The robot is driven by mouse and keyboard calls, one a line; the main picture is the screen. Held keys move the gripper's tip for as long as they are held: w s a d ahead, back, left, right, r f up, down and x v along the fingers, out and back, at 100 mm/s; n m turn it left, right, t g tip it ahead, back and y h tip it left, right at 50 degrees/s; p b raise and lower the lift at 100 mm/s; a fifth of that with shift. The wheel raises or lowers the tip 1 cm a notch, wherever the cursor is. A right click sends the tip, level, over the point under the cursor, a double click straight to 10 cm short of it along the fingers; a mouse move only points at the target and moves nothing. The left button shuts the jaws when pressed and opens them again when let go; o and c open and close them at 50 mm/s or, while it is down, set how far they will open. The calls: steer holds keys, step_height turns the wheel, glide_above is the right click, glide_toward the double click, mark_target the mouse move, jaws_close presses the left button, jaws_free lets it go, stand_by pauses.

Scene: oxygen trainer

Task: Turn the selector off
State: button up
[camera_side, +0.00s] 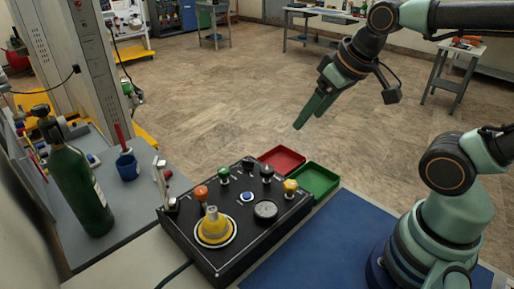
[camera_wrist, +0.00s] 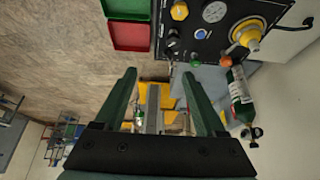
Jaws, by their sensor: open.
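A black control panel (camera_side: 240,225) sits on the bench in the side view and shows at the top right of the wrist view (camera_wrist: 262,12). It carries a black knob (camera_side: 267,172), a green knob (camera_side: 223,174), an orange knob (camera_side: 201,192), a yellow knob (camera_side: 290,187) and a large yellow fitting (camera_side: 214,228). I cannot tell for sure which is the selector; the black knob at the back is a candidate. My gripper (camera_side: 313,108) is open and empty, high above and behind the panel, apart from it. Its green fingers (camera_wrist: 158,74) spread wide in the wrist view.
A red tray (camera_side: 282,160) and a green tray (camera_side: 318,180) lie behind the panel. A gauge (camera_side: 265,210) and a blue button (camera_side: 247,197) are on it. A green cylinder (camera_side: 80,188) and blue cup (camera_side: 127,166) stand left.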

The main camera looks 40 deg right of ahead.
steer(key=w+a+m+g, duration=0.1)
steer(key=w+m+g, duration=0.2)
steer(key=w+m, duration=0.4)
steer(key=m+g, duration=0.3)
steer(key=m, duration=0.2)
glide_toward(248, 161)
step_height(248, 161, down, 8)
steer(key=shift+s+d+f, duration=0.1)
steer(key=shift+f, duration=0.15)
jaws_close()
